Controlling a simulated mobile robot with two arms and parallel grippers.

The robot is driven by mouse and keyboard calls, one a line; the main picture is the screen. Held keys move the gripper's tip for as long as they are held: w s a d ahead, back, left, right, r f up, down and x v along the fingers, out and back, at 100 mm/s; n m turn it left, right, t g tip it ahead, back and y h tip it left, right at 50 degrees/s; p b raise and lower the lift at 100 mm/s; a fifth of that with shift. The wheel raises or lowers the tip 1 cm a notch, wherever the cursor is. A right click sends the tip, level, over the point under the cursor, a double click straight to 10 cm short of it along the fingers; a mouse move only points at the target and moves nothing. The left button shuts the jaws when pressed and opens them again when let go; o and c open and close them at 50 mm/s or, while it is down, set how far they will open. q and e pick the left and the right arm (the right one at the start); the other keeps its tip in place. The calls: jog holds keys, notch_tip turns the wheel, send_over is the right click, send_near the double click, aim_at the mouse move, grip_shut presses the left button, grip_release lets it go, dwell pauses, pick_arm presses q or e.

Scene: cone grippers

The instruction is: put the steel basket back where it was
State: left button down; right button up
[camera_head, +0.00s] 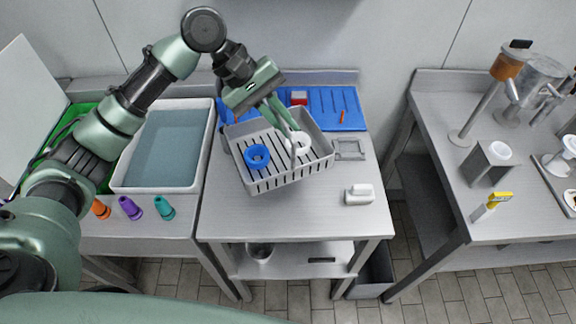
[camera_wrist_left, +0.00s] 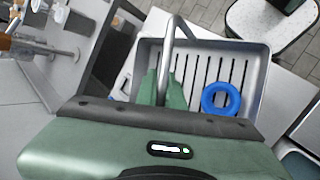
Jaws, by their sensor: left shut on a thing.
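The steel basket (camera_head: 322,160), a grey slotted tray, is over the middle table, turned at an angle. My left gripper (camera_head: 287,128) reaches in from above and is shut on the basket's thin arched handle, which shows in the left wrist view (camera_wrist_left: 168,55) between the green fingers. A blue ring (camera_head: 257,165) lies in the left part of the basket; it also shows in the left wrist view (camera_wrist_left: 209,98). A white ring (camera_head: 300,152) is by the fingertips inside the basket. I cannot tell whether the basket touches the table. My right gripper is in neither view.
A water basin (camera_head: 190,189) stands left. The table's front is clear.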

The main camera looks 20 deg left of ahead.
aim_at(286, 155)
pick_arm(q)
notch_tip(286, 155, down, 9)
jog(key=shift+r+p, duration=0.1)
jog(key=shift+p, duration=0.45)
jog(key=shift+f, duration=0.55)
jog(key=shift+f+p, duration=0.35)
jog(key=shift+f, duration=1.6)
jog(key=c, duration=1.5)
grip_release()
jog(key=shift+f, duration=0.1)
jog(key=shift+c, duration=0.2)
jog(key=b+v, duration=0.2)
jog(key=v, duration=0.8)
jog(key=shift+a+r, duration=0.2)
jog(key=shift+r, duration=0.1)
jog(key=shift+a+r, duration=0.35)
jog(key=shift+r, duration=0.3)
